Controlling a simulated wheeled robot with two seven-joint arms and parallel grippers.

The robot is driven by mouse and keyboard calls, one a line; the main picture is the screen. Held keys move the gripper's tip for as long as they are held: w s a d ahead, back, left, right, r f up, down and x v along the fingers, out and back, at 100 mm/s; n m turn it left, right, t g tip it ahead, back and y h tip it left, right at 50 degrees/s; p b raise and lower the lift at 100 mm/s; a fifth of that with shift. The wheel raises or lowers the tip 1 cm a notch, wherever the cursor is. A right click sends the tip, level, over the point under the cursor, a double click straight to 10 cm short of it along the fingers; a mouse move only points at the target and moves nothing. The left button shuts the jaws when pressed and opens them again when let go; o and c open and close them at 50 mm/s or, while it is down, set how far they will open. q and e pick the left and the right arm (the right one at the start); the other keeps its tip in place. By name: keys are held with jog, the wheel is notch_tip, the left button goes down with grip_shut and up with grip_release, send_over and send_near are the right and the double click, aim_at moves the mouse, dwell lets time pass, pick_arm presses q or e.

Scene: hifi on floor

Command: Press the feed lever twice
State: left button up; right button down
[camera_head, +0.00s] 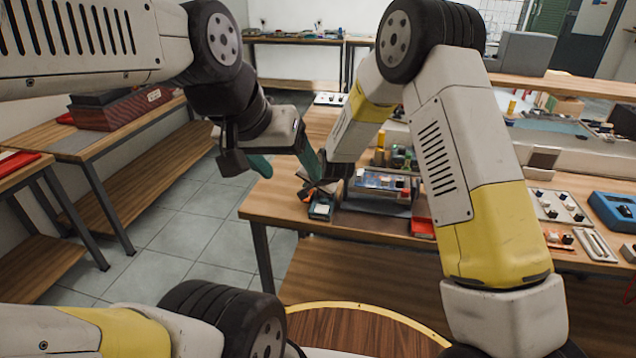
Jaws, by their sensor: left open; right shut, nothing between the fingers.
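I cannot make out a feed lever for certain. The gripper and arm hide part of that corner. My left gripper (283,163) is open and empty, with its teal fingers spread, at the bench's left edge beside my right gripper.
A blue meter-like box (614,211) and a panel with knobs (558,206) stand at right. A side table with a red-brown box (120,108) is at left. Tiled floor lies between.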

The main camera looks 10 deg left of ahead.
jog(key=shift+f, duration=0.1)
dwell(0.7)
jog(key=shift+f, duration=0.3)
jog(key=shift+f, duration=0.8)
dwell(1.0)
jog(key=shift+r, duration=1.2)
jog(key=shift+r, duration=0.1)
jog(key=shift+r, duration=2.4)
pick_arm(q)
grip_shut()
